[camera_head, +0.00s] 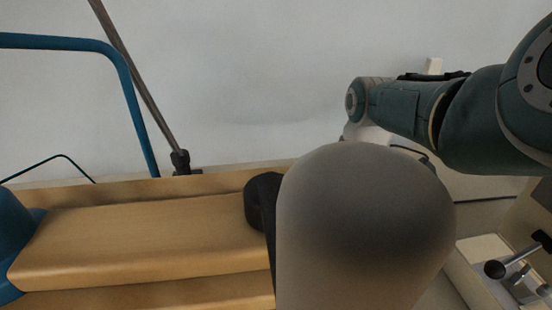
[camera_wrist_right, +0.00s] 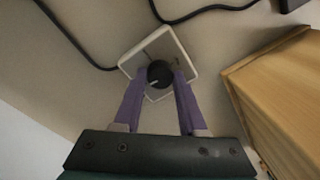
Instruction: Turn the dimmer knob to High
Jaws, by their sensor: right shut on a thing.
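In the right wrist view, the dimmer knob (camera_wrist_right: 160,73) is a round black knob on a white square wall plate (camera_wrist_right: 149,53). A pale pointer mark on the knob points to its lower left. Small dark marks on the plate are too small to read. My right gripper (camera_wrist_right: 160,77) has its two purple fingers on either side of the knob, shut on it. In the head view my right arm reaches in from the right toward the wall, and its gripper is hidden there. My left gripper is in neither view.
In the right wrist view, black cables run along the wall, and a wooden piece (camera_wrist_right: 280,95) stands close at the right. In the head view, a large rounded grey-brown shape (camera_head: 365,220) blocks the centre.

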